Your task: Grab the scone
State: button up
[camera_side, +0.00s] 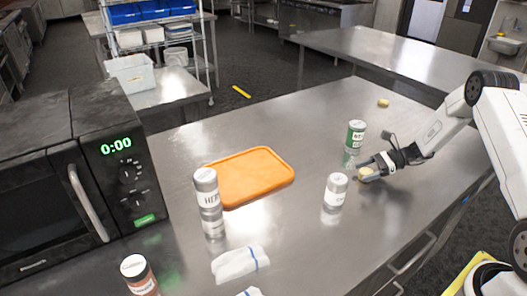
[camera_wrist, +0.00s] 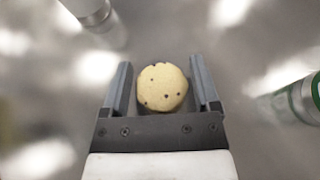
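The scone (camera_wrist: 162,87) is a round, pale yellow piece with dark specks. In the wrist view it sits between the two fingers of my gripper (camera_wrist: 162,90), with a gap on each side. In the side view the scone (camera_side: 365,174) lies at the right part of the steel table, partly hidden by my gripper (camera_side: 368,167). My gripper is open and low over the table around the scone. A second similar yellow piece (camera_side: 383,103) lies alone near the far edge of the table.
A green-labelled shaker (camera_side: 356,136) stands just behind my gripper, and a white-labelled shaker (camera_side: 336,190) stands to its left. Both are close. An orange tray (camera_side: 250,178), a taller shaker (camera_side: 207,190), a white cloth (camera_side: 238,263) and a microwave (camera_side: 70,180) are farther left.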

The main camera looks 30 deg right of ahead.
jog(key=shift+r, duration=0.15)
jog(key=shift+r, duration=0.9)
jog(key=s+a+r, duration=0.2)
jog(key=s+r, duration=0.3)
jog(key=s, duration=0.1)
jog(key=s+a+r, duration=0.2)
jog(key=s+r, duration=0.4)
jog(key=s, duration=0.1)
jog(key=shift+a, duration=0.3)
jog(key=shift+s, duration=0.1)
